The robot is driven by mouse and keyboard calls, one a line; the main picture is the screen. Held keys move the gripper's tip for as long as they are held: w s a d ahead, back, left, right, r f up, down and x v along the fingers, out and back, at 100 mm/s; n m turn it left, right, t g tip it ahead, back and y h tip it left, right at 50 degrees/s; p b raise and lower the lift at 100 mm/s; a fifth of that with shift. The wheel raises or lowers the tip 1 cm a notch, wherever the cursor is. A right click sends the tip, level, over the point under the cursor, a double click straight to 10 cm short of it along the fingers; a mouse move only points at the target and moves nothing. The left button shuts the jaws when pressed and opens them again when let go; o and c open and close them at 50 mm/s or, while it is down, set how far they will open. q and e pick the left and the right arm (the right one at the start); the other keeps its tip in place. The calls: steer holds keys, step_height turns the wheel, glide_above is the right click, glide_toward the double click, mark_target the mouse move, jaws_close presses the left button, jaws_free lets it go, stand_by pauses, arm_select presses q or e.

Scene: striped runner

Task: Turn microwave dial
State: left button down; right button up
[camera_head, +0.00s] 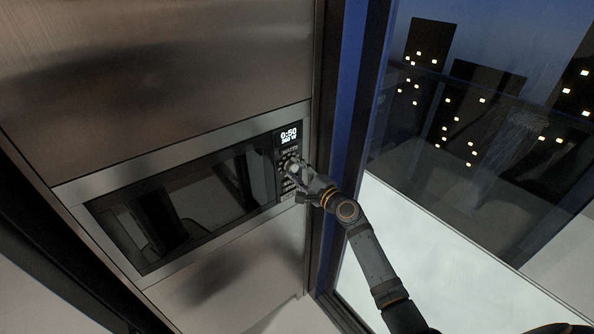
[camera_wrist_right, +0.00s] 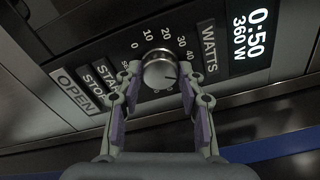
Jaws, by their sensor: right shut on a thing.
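The microwave (camera_head: 72,190) is built into a steel cabinet front, with a dark glass door and a control panel on its right side. The dial (camera_wrist_right: 158,66) is a round metal knob with a scale around it, reading 0 to 40 in the right wrist view. My right gripper (camera_head: 291,167) is at the panel, its fingers on either side of the dial and shut on it. In the head view the gripper largely hides the dial. The display (camera_wrist_right: 250,35) above the dial reads 0:50 and 360 W. My left gripper is not in view.
START, STOP and OPEN buttons (camera_wrist_right: 76,92) lie beside the dial. A window (camera_head: 450,200) with a dark frame stands close to the right of the cabinet, with lit buildings beyond. The steel panel (camera_head: 150,70) above the microwave is bare.

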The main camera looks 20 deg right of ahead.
steer(key=shift+f, duration=0.15)
steer(key=o, duration=1.2)
steer(key=shift+s+d, duration=0.1)
steer(key=v, duration=1.1)
steer(key=shift+s, duration=0.4)
steer(key=shift+d, duration=0.15)
